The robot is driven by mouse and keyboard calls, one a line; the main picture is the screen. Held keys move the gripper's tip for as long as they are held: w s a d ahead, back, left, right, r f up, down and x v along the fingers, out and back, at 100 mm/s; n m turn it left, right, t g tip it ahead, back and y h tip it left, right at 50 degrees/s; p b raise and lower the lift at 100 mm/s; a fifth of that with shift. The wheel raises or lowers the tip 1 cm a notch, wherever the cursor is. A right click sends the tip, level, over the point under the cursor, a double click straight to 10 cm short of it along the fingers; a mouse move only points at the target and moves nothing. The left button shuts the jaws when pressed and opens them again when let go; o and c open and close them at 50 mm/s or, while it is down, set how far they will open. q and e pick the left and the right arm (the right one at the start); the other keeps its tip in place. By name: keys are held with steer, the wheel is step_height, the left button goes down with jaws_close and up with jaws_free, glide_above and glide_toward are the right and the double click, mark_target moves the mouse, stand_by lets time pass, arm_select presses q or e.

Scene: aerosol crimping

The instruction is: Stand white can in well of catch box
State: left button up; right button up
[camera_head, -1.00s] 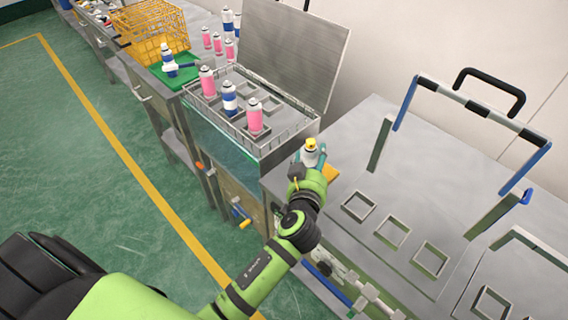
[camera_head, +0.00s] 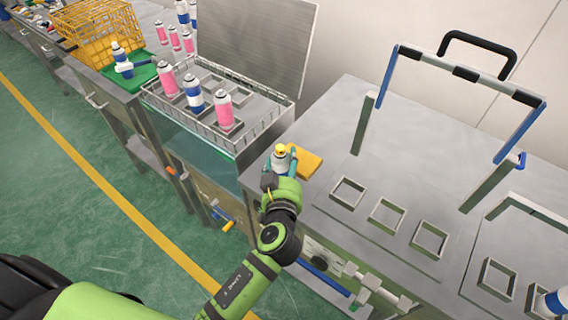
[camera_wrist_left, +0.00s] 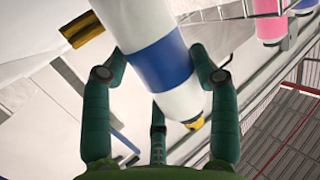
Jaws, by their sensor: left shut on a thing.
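My left gripper (camera_head: 282,162) is shut on a white can (camera_head: 279,160) with a yellow top and holds it near the left edge of the steel bench. In the left wrist view the can (camera_wrist_left: 160,62) shows a blue band and lies between the green fingers. Several square raised-rim wells (camera_head: 387,215) sit empty on the bench to the right of the gripper. A lidded wire-railed box (camera_head: 240,148) with square wells stands to the left of the gripper and holds pink cans and a blue can. I cannot tell which of these is the catch box. My right gripper is not in view.
A yellow block (camera_head: 305,163) lies just right of the gripper. A guard frame with a black handle (camera_head: 480,45) rises over the bench. A blue and white can (camera_head: 553,302) is at the lower right. A yellow crate (camera_head: 100,32) stands at the far left.

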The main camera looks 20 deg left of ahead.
arm_select(q)
steer(key=o, duration=1.3)
steer(key=shift+f, duration=0.15)
steer(key=shift+c, duration=0.2)
steer(key=shift+w+a+f, duration=0.1)
steer(key=shift+w, duration=0.05)
